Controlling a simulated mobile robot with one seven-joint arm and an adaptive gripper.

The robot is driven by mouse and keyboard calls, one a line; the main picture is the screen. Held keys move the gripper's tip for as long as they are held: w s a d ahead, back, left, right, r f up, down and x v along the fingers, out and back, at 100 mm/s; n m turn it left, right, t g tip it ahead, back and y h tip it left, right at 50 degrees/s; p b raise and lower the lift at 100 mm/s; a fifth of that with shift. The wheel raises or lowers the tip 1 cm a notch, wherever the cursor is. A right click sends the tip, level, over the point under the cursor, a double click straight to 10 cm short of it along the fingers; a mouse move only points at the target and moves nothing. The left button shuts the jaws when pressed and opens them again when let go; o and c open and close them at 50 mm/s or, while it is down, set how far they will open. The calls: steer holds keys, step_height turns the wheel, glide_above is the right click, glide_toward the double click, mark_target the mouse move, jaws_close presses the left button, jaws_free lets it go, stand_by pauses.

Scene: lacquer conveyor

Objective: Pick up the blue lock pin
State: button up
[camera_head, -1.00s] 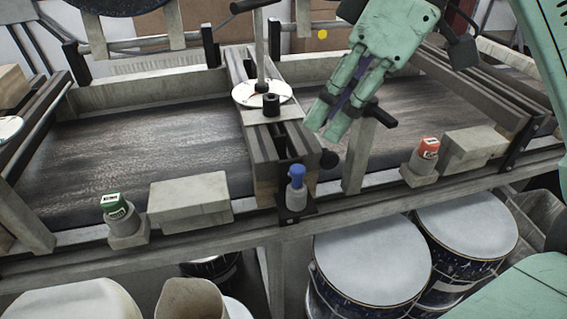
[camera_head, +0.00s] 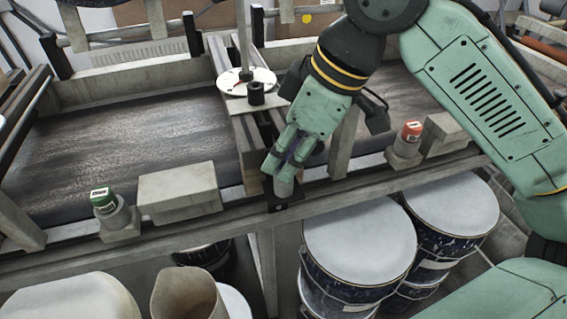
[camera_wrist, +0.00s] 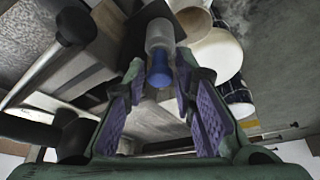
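The blue lock pin (camera_wrist: 159,72) shows in the wrist view, its blue head rising from a pale grey cylindrical holder (camera_wrist: 159,34). My gripper (camera_head: 278,170) is over the pin at the front rail in the head view, pointing down. In the wrist view its two purple-padded fingers are open, one on each side of the blue head, with gaps visible between. In the head view my fingers hide the blue part, and only the grey holder (camera_head: 284,187) shows below them.
A green-capped piece (camera_head: 104,200) sits at the left of the front rail, an orange-red-capped piece (camera_head: 411,132) at the right. Grey blocks (camera_head: 179,194) stand beside them. A white disc with a post (camera_head: 247,82) is behind my gripper. Drums (camera_head: 358,240) stand below.

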steer(key=shift+c, duration=0.5)
jaws_close()
steer(key=shift+r, duration=0.5)
step_height(320, 180, up, 2)
steer(key=shift+a+r+b, duration=0.1)
steer(key=shift+r+b, duration=0.05)
steer(key=shift+b, duration=0.3)
steer(key=s+d+r+b, duration=0.1)
steer(key=s+d, duration=0.1)
steer(key=s, duration=0.5)
steer(key=s+d+b, duration=0.2)
steer(key=s+d, duration=0.1)
steer(key=s, duration=0.5)
steer(key=shift+d+r, duration=0.2)
steer(key=shift+r, duration=0.15)
steer(key=shift+d, duration=0.1)
